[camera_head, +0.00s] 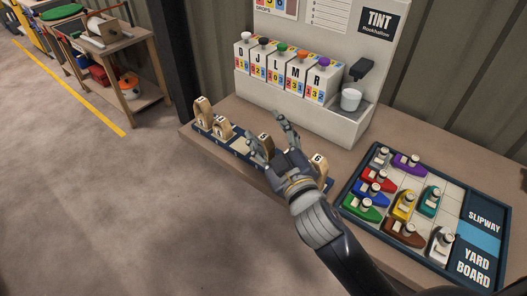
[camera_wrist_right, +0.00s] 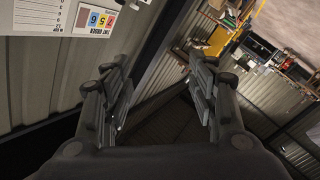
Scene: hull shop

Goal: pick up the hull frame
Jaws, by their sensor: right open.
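Several small tan wooden pieces with black number labels, which look like hull frames, stand in a row on a dark blue strip (camera_head: 236,151) at the bench's front edge. Two are at its left end: one piece (camera_head: 202,110) and a second piece (camera_head: 221,129). A third piece (camera_head: 266,141) is partly hidden behind my right gripper (camera_head: 268,129). A fourth piece (camera_head: 319,163) stands at the right end. My right gripper is open and empty, above the strip's middle. In the right wrist view its fingers (camera_wrist_right: 158,82) are spread with nothing between. My left gripper is not in view.
A tint dispenser (camera_head: 330,112) with several lettered bottles and a white cup (camera_head: 350,99) stands behind the row. A yard board (camera_head: 384,234) holding several coloured toy boats lies to the right. A wooden workbench (camera_head: 128,60) stands far left; the floor (camera_head: 90,200) there is open.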

